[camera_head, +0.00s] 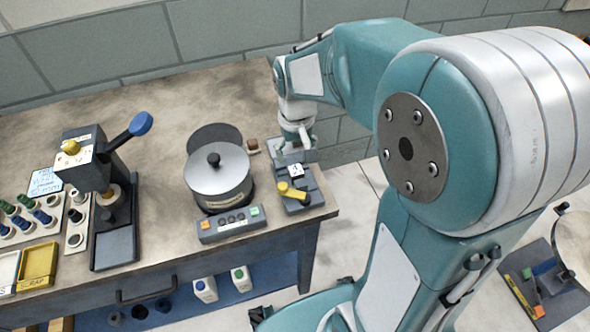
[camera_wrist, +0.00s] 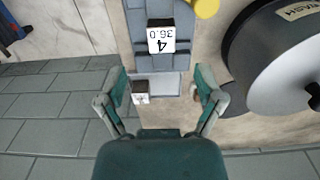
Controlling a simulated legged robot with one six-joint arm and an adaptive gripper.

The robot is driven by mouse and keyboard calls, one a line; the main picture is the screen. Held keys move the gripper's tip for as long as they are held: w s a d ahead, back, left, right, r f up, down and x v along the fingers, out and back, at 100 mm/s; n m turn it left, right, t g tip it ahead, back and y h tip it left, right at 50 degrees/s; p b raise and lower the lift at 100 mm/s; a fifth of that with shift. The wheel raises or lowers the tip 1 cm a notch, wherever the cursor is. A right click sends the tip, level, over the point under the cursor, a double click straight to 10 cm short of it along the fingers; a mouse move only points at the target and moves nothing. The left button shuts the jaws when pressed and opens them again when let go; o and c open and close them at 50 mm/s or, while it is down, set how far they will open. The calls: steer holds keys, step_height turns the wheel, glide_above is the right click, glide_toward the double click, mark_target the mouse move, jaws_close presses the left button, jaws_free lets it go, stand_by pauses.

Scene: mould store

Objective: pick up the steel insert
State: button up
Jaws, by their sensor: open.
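My gripper (camera_head: 304,138) is open over the right back corner of the bench, pointing down. In the wrist view its fingers (camera_wrist: 162,76) stand apart with nothing held. Between them, nearer the left finger, is a small dark block with a white marked top (camera_wrist: 140,92), perhaps the steel insert; I cannot tell for sure. It is beside a pale grey plate (camera_wrist: 167,84). Just ahead, a grey fixture (camera_wrist: 138,22) bears a white-topped block marked 4 and 36.0 (camera_wrist: 160,38). The fixture (camera_head: 305,200) with its yellow handle (camera_head: 291,191) also shows in the head view.
A lidded round pot (camera_head: 218,175) stands left of the fixture, with a button box (camera_head: 231,224) in front. A small brown block (camera_head: 253,145) lies behind. A lever press (camera_head: 108,190) stands farther left. The bench ends close right of the fixture.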

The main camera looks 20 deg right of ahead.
mark_target(296, 170)
step_height(296, 170, down, 7)
steer(key=shift+s+a+r, duration=0.1)
steer(key=shift+a+r, duration=0.05)
steer(key=shift+r, duration=0.05)
jaws_close()
